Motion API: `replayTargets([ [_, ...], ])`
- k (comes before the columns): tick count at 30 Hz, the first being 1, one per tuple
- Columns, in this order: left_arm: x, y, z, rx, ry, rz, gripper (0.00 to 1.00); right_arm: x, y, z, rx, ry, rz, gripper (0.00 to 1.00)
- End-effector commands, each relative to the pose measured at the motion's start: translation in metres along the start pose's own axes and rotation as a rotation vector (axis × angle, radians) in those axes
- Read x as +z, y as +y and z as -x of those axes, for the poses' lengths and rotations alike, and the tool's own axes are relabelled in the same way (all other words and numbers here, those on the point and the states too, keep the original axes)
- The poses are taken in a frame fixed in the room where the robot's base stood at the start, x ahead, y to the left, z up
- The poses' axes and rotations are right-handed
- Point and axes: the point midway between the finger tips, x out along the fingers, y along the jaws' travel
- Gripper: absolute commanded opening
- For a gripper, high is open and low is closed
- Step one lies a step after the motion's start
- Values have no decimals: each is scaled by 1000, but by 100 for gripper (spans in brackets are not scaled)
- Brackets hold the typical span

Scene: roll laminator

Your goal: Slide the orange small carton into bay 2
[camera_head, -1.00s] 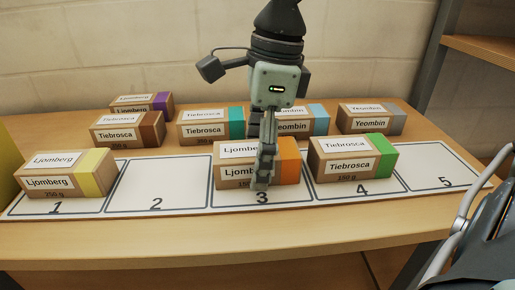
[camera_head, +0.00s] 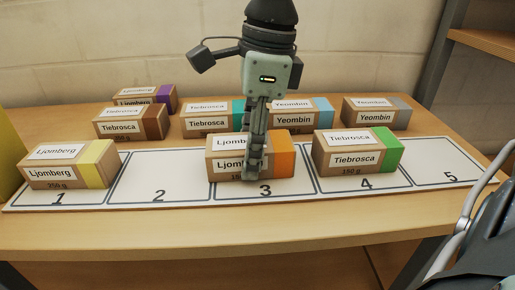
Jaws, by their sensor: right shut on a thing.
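The orange small carton (camera_head: 281,152), brown with an orange end and white labels, stands upright on bay 3 (camera_head: 305,183). Its left end is at or slightly over the line towards bay 2. Bay 2 (camera_head: 158,178) is an empty white outlined field on the board. My right gripper (camera_head: 254,168) comes down from above and is shut on the carton; one finger lies against its front face, hiding part of the label. The other finger is hidden. My left gripper is not in view.
A yellow-ended carton (camera_head: 68,166) stands in bay 1, left of bay 2. A green-ended carton (camera_head: 349,155) stands in bay 4, close right. Bay 5 (camera_head: 440,165) is empty. Several cartons, including a teal-ended one (camera_head: 207,121), stand behind the board.

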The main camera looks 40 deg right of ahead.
Motion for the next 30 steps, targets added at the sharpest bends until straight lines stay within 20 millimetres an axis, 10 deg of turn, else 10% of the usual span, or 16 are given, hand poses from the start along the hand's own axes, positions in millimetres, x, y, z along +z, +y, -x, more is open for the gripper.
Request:
replayTargets([
  [30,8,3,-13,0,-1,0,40,51,0,-8,0,0,1,18],
])
